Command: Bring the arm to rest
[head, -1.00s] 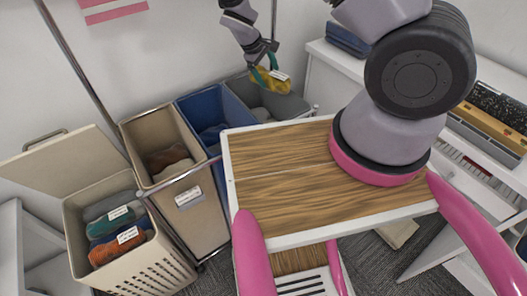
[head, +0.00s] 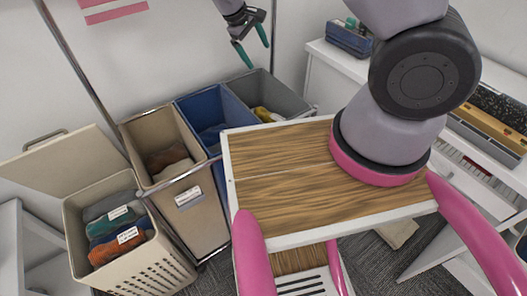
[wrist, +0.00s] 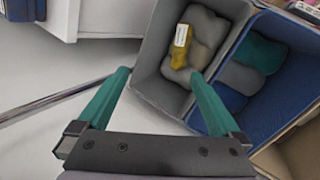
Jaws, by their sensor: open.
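My gripper (head: 251,53) is open and empty, with teal fingers, above the grey bin (head: 283,92) at the back of the head view. It also shows in the wrist view (wrist: 158,97), with its fingers spread apart. A yellow bundle (head: 266,114) with a white label lies inside the grey bin. In the wrist view the yellow bundle (wrist: 181,47) rests on grey bundles (wrist: 204,34) in that bin. My upper arm hides part of the right side of the head view.
A blue bin (head: 208,112) and a beige bin (head: 157,142) stand left of the grey one. A lidded cream hamper (head: 150,270) holds several labelled bundles. A metal rail (head: 75,65) rises at left. A white cabinet (head: 325,55) stands at right.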

